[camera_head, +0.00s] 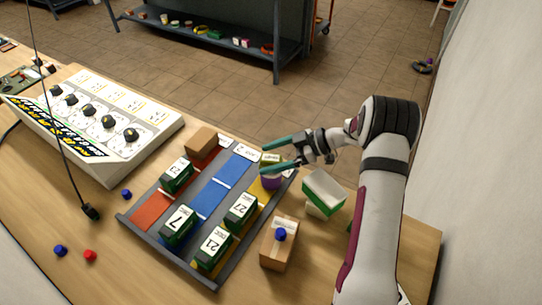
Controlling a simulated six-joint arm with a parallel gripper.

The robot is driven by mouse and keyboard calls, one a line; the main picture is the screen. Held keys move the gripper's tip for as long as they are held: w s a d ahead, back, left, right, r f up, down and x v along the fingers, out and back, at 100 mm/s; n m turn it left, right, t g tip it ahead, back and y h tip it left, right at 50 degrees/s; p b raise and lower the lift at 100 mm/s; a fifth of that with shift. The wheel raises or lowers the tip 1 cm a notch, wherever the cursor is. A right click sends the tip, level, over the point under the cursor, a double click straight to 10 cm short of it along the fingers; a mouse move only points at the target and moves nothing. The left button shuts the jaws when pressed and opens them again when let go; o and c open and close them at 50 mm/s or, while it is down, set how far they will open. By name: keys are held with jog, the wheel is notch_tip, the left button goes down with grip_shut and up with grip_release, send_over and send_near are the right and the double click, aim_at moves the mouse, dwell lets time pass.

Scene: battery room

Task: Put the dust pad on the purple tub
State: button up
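My gripper (264,158) is open, its two green fingers spread and pointing left over the tray's right end. A small purple thing (270,183), likely the purple tub, shows just below the nearer finger, which hides part of it. A yellowish-green piece (270,158) shows between the fingers at the same spot; I cannot tell whether it rests on the purple thing or is touched by the fingers. A white block with green sides (323,187) sits tilted right of the tray, on a pale piece. I cannot tell for sure which thing is the dust pad.
The grey-rimmed tray (163,248) has red, blue and yellow lanes with several numbered green blocks and a brown box (201,140). A cardboard box (278,250) with a blue knob stands in front. A control panel (97,118) stands left. Loose knobs lie front left.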

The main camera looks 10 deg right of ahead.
jog(key=v, duration=1.2)
jog(key=w+a+r+m+t+h, duration=0.2)
jog(key=w+r+m+t+h, duration=0.15)
jog(key=w+r+t, duration=0.55)
jog(key=d+r+m+h, duration=0.4)
jog(key=r+m+h, duration=0.5)
jog(key=h, duration=0.1)
jog(key=s+a+f+m+g+y, duration=0.1)
jog(key=s+a, duration=0.5)
jog(key=s, duration=0.7)
jog(key=s+a+f+m+g+y, duration=0.1)
jog(key=s+a+f+m+g, duration=0.3)
jog(key=s, duration=0.9)
jog(key=s+a+f+m+g+y, duration=0.1)
jog(key=s+a+f+g, duration=0.5)
jog(key=s, duration=0.7)
jog(key=shift+s+a+m+g+y, duration=0.35)
jog(key=shift+a+m+g, duration=0.4)
jog(key=shift+a+g, duration=0.25)
